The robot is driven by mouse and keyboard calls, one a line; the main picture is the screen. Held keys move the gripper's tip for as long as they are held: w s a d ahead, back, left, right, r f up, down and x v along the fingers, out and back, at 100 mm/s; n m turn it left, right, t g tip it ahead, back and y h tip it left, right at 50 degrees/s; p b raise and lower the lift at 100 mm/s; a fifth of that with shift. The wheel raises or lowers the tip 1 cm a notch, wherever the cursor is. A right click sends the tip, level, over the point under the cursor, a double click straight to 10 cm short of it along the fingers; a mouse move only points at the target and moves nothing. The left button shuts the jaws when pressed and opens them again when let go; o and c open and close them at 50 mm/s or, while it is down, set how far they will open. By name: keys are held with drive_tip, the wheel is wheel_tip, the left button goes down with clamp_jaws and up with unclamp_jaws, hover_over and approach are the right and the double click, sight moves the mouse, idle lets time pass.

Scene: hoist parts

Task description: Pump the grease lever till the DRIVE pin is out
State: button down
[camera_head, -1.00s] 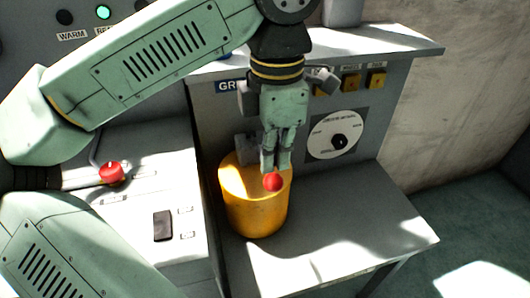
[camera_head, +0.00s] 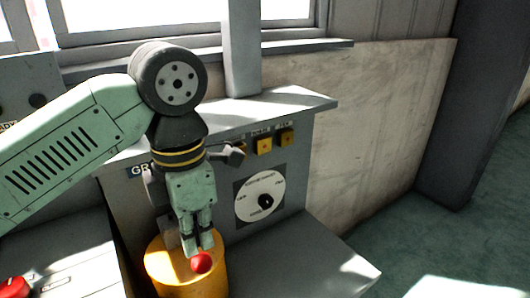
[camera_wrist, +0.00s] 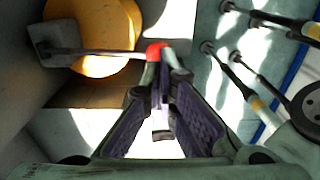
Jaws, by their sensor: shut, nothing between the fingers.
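The grease lever's red ball knob (camera_head: 201,263) shows over the yellow drum (camera_head: 165,272) in the head view. In the wrist view, the lever's thin rod (camera_wrist: 105,53) runs from a grey bracket (camera_wrist: 55,38) to the red knob (camera_wrist: 154,50). My gripper (camera_head: 205,247) points down with its fingers shut and empty, right at the knob. Whether the fingertips touch it, I cannot tell.
A white round dial (camera_head: 261,198) with a black knob is on the panel, right of my gripper. The grey bench (camera_head: 300,262) right of the drum is clear. A red knob (camera_head: 14,288) is on the console at lower left. Windows are behind.

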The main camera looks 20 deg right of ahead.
sight(201, 267)
drive_tip(key=shift+w+a+f+b, duration=0.1)
drive_tip(key=shift+w+f+b, duration=0.1)
drive_tip(key=shift+f+b, duration=1.8)
drive_tip(key=shift+w+a+f+b, duration=0.1)
drive_tip(key=shift+w+f+b, duration=0.1)
drive_tip(key=shift+f+b, duration=1.75)
drive_tip(key=shift+f+p, duration=0.3)
drive_tip(key=shift+p, duration=0.3)
drive_tip(key=r+p, duration=0.2)
drive_tip(key=r, duration=0.1)
drive_tip(key=r+p, duration=0.4)
drive_tip(key=r, duration=0.1)
drive_tip(key=shift+s+d+r, duration=0.2)
drive_tip(key=shift+s+r, duration=0.15)
drive_tip(key=shift+s, duration=0.05)
drive_tip(key=shift+f, duration=0.15)
